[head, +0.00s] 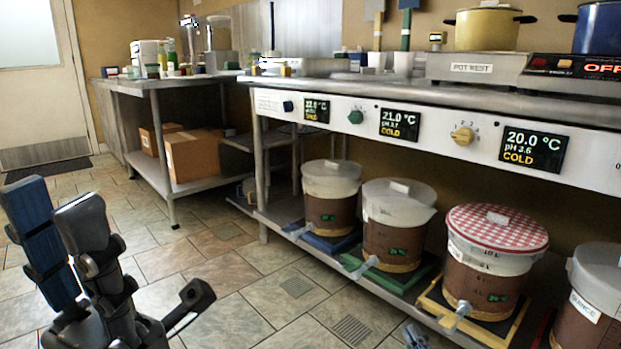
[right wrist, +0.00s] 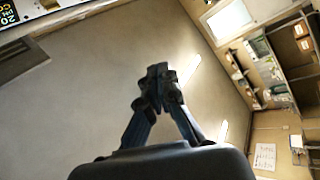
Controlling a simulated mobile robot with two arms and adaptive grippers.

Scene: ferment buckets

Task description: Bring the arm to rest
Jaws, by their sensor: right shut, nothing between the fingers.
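My left gripper (head: 52,192) is at the lower left of the head view, above the tiled floor. Its two fingers point up with a gap between the tips, and nothing is between them. My right gripper (right wrist: 158,78) shows in the right wrist view with its fingertips together and nothing held. In the head view only a small part of it (head: 415,337) shows at the bottom edge, in front of the lower shelf; the rest of that arm is out of frame.
Lidded buckets with taps, including one with a red checked cover (head: 497,222), stand on the lower shelf at right. Above is a counter with temperature displays (head: 533,147) and a yellow pot (head: 487,28). Cardboard boxes (head: 195,155) sit under the back table. Tiled floor (head: 225,265) is clear.

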